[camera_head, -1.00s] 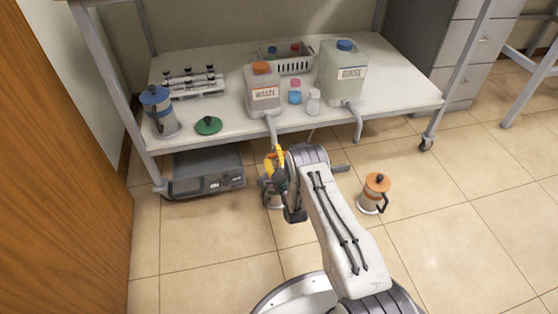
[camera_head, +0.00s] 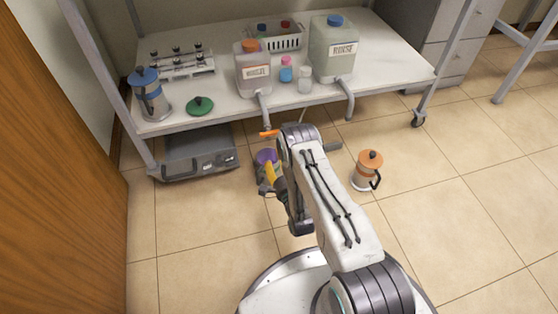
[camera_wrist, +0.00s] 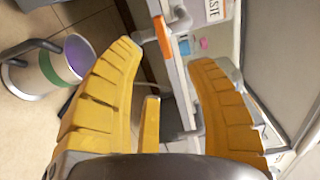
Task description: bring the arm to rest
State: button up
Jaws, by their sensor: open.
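In the head view my gripper (camera_head: 270,178) is on the left of my arm, in front of the table's front edge and low over the floor. My white arm stretches forward from my base. A cup with a purple inside (camera_head: 266,156) is just behind the gripper in the head view, partly hidden by it. The wrist view shows this cup (camera_wrist: 48,66) at the left, with a green band and a dark handle, apart from the fingers.
The white table (camera_head: 225,112) bears the waste container (camera_head: 253,72), the rinse container (camera_head: 334,55), a blue-lidded jug (camera_head: 149,97) and a tube rack. An orange tap lever (camera_head: 270,133) is near my wrist. An orange-lidded jug (camera_head: 367,172) stands on the floor at right.

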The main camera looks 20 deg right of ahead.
jog(key=shift+s, duration=0.25)
dwell(0.5)
jog(key=w+r+n+g+p, duration=0.25)
jog(key=r+p, duration=0.55)
jog(key=r, duration=0.6)
jog(key=w+r+n+g+p, duration=0.3)
jog(key=r+p, duration=0.4)
jog(key=r, duration=0.8)
notch_tip(320, 180, up, 12)
jog(key=s+n+g+p, duration=0.1)
jog(key=s+n+p, duration=0.2)
jog(key=p, duration=0.3)
jog(key=s+r+n+g+p, duration=0.2)
jog(key=s+r+p, duration=0.35)
jog(key=r, duration=0.35)
jog(key=s+r+n+g+p, duration=0.25)
jog(key=s+r+p, duration=0.25)
jog(key=s+r, duration=0.3)
jog(key=s+r+n+g+p, duration=0.1)
jog(key=s+r+p, duration=0.4)
jog(key=s, duration=0.5)
jog(key=s+r+n+g+p, duration=0.2)
jog(key=s+r+n+p, duration=0.2)
jog(key=s+r, duration=0.6)
jog(key=shift+s+p, duration=0.35)
jog(key=shift+p, duration=0.55)
